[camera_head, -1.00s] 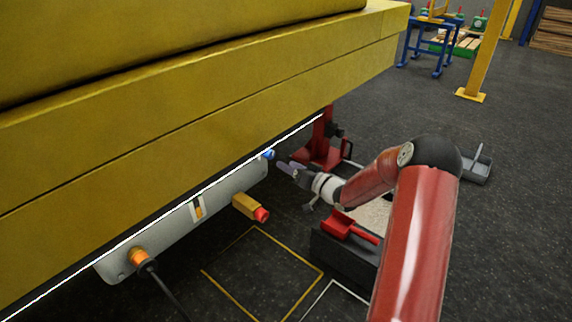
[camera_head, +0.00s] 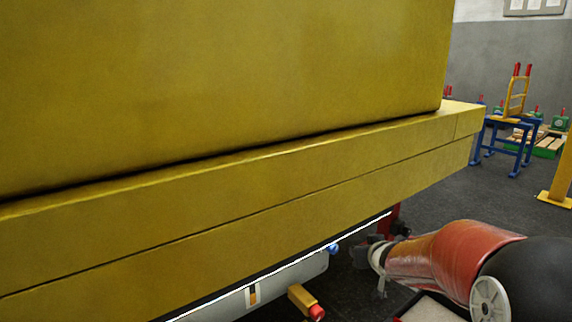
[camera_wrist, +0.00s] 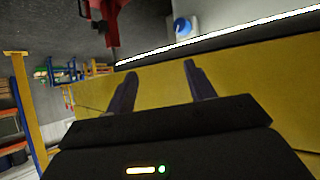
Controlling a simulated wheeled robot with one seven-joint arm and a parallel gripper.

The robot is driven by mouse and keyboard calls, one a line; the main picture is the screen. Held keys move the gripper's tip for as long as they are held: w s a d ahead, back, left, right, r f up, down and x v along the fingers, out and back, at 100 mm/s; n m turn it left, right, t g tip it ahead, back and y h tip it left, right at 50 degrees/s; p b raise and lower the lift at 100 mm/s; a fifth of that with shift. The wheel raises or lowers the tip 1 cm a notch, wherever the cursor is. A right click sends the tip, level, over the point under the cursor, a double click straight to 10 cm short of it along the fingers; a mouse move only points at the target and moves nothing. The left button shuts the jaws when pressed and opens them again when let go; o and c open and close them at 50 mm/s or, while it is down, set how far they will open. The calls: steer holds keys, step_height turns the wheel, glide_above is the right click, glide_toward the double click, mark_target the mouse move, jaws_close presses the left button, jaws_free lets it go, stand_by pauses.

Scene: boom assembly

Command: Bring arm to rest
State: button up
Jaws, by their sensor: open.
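My red arm (camera_head: 455,258) reaches in from the lower right of the head view, under the yellow boom (camera_head: 240,215). In the wrist view my gripper (camera_wrist: 158,78) has its two dark fingers spread apart, with nothing between them. The yellow boom face fills the space behind the fingers. In the head view the gripper (camera_head: 362,252) is small and partly unclear, just right of a blue knob (camera_head: 333,248) on a grey housing (camera_head: 285,281). The blue knob also shows at the top of the wrist view (camera_wrist: 181,27), apart from the fingers.
A yellow block with a red end (camera_head: 306,301) sticks out below the housing. A red stand (camera_wrist: 113,20) is close by. A blue table (camera_head: 508,145) and a yellow post (camera_head: 560,175) stand at the right. Open dark floor lies between them and the boom.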

steer(key=s+a+r+g, duration=0.1)
steer(key=s+a+g, duration=0.1)
steer(key=s, duration=1.4)
steer(key=s+a+r+m+g, duration=0.1)
steer(key=s+a+r+g, duration=0.1)
steer(key=s, duration=1.5)
steer(key=shift+s+a+r+g, duration=0.2)
steer(key=shift+a+g, duration=0.5)
steer(key=shift+g, duration=0.4)
